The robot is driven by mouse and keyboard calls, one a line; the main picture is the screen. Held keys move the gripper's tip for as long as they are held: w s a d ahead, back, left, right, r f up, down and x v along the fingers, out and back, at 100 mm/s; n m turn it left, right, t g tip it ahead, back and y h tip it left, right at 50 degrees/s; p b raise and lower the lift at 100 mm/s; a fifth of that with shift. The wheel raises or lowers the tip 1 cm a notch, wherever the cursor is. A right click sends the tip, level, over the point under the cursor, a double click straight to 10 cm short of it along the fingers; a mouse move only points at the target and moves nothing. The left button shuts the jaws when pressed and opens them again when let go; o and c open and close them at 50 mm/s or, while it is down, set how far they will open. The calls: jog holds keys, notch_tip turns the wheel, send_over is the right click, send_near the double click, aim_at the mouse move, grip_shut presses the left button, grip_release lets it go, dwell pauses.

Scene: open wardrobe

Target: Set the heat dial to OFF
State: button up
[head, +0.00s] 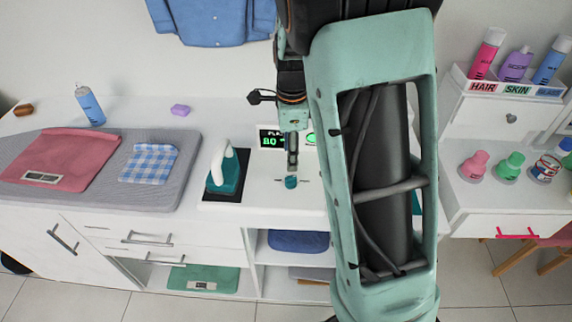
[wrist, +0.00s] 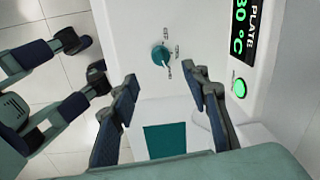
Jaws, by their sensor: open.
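The heat dial is a small teal knob (head: 291,182) on the white worktop, in front of the plate display. In the wrist view the dial (wrist: 160,55) has a pale pointer angled toward the lower right. Small labels stand around it, too small to read. My gripper (head: 292,168) points down just above and behind the dial in the head view. In the wrist view its two fingers (wrist: 160,75) are apart and empty, with the dial beyond the tips. The plate display (head: 270,139) shows 80 in green; the wrist view shows its °C (wrist: 245,35). A green button (wrist: 239,88) glows beside it.
A teal and white iron (head: 228,172) stands left of the dial. Farther left is a grey ironing pad (head: 100,185) with folded cloths. A teal square (wrist: 165,140) lies below the dial in the wrist view. My arm hides the worktop's right part in the head view.

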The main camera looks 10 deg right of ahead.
aim_at(290, 178)
jog(key=f, duration=1)
jog(key=shift+w+d+f, duration=0.1)
jog(key=shift+w+f, duration=0.15)
jog(key=shift+w, duration=0.05)
jog(key=c, duration=1.1)
